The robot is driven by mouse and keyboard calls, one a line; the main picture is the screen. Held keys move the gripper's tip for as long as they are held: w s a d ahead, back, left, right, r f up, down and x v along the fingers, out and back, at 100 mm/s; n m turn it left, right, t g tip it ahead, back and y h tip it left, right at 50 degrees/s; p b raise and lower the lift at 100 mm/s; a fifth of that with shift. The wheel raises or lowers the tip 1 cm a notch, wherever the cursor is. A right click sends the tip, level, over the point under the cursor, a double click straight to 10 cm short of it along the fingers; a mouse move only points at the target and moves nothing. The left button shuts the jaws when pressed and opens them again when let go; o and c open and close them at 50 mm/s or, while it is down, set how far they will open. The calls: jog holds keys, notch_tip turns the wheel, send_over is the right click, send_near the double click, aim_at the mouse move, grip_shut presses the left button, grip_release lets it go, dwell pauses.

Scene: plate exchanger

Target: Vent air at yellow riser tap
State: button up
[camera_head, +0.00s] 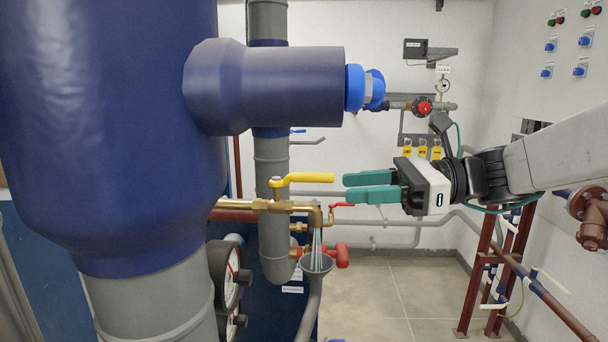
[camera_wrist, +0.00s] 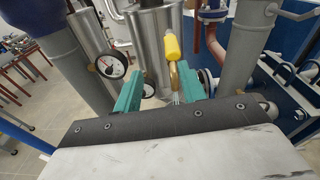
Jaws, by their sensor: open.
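The yellow tap handle (camera_head: 302,178) points right, roughly in line with the brass tap body (camera_head: 262,206). In the wrist view the yellow handle (camera_wrist: 173,46) stands ahead, between the lines of my fingers and nearer the right one. The brass spout (camera_head: 317,214) bends down over a grey funnel (camera_head: 316,266). Pale streaks like running water (camera_head: 317,245) fall from spout to funnel. My gripper (camera_head: 345,188) is open and empty, its teal fingers pointing left just beyond the handle's free end. It also shows in the wrist view (camera_wrist: 162,88). No contact with the handle is visible.
A large blue and grey vessel (camera_head: 110,120) fills the left, with a thick capped branch (camera_head: 270,85) above the tap. A red-handled valve (camera_head: 342,255) and dial gauges (camera_head: 225,275) sit below. Brown pipework (camera_head: 490,265) stands at right. Floor (camera_head: 375,290) beyond is clear.

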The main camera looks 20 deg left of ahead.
aim_at(304, 172)
jog(key=shift+m+y, duration=0.6)
jog(key=x, duration=0.3)
jog(key=w+x, duration=0.1)
jog(key=x, duration=0.2)
jog(key=r+x, duration=0.1)
jog(key=x, duration=0.2)
jog(key=shift+w+a, duration=0.15)
jog(key=shift+w, duration=0.25)
grip_shut()
